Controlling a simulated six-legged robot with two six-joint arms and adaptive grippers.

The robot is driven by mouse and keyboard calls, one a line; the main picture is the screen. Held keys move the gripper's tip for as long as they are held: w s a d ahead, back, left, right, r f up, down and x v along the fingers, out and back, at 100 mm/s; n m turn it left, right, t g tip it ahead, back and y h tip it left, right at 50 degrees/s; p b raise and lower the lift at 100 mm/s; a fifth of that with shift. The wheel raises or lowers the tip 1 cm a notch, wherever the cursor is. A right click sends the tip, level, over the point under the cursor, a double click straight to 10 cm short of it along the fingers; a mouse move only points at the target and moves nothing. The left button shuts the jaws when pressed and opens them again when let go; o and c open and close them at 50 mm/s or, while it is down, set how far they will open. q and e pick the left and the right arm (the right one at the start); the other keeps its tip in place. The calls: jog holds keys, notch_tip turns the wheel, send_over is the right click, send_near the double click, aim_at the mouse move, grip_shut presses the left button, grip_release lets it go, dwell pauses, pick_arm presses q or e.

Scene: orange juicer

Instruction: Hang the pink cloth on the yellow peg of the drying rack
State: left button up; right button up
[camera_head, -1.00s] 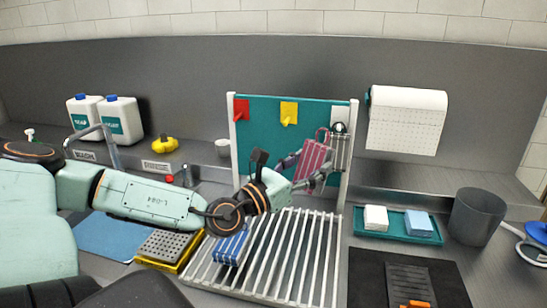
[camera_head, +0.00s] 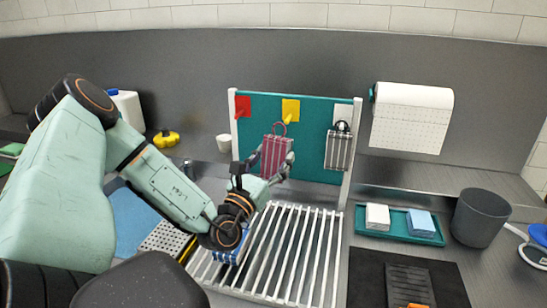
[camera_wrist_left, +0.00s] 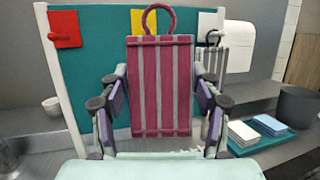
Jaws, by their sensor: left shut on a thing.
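The pink cloth (camera_head: 274,157) is striped pink and grey with a loop on top. My left gripper (camera_head: 273,170) is shut on its lower part and holds it upright before the teal board. In the left wrist view, the cloth (camera_wrist_left: 160,85) stands between the two fingers of the gripper (camera_wrist_left: 160,120). The yellow peg (camera_head: 289,119) is on a yellow patch of the drying rack (camera_head: 310,110), just above and right of the cloth's loop. In the left wrist view the yellow patch (camera_wrist_left: 143,20) is partly hidden behind the loop. My right gripper is not in view.
A red peg (camera_head: 242,107) is left on the board. A grey striped cloth (camera_head: 339,150) hangs from the right peg. A white slatted rack (camera_head: 300,255) lies in front. A teal tray (camera_head: 385,232) with sponges and a grey bin (camera_head: 478,218) stand right.

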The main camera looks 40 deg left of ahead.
pick_arm(q)
jog(key=shift+w+a+b, duration=0.2)
jog(key=shift+w+b, duration=0.3)
jog(key=shift+w, duration=0.1)
jog(key=shift+w+a+f+b, duration=0.2)
jog(key=shift+w+a+b, duration=0.3)
jog(key=shift+w, duration=0.3)
jog(key=shift+w+a+f+b, duration=0.15)
jog(key=shift+w+a+b, duration=0.4)
jog(key=shift+w+b, duration=0.45)
jog(key=shift+w+a+f+b, duration=0.1)
jog(key=shift+w+a+b, duration=0.45)
jog(key=shift+w+b, duration=0.4)
jog(key=shift+w+a+f+b, duration=0.15)
jog(key=shift+w+a+b, duration=0.4)
jog(key=shift+w+b, duration=0.4)
jog(key=shift+w, duration=0.1)
jog(key=o, duration=1.1)
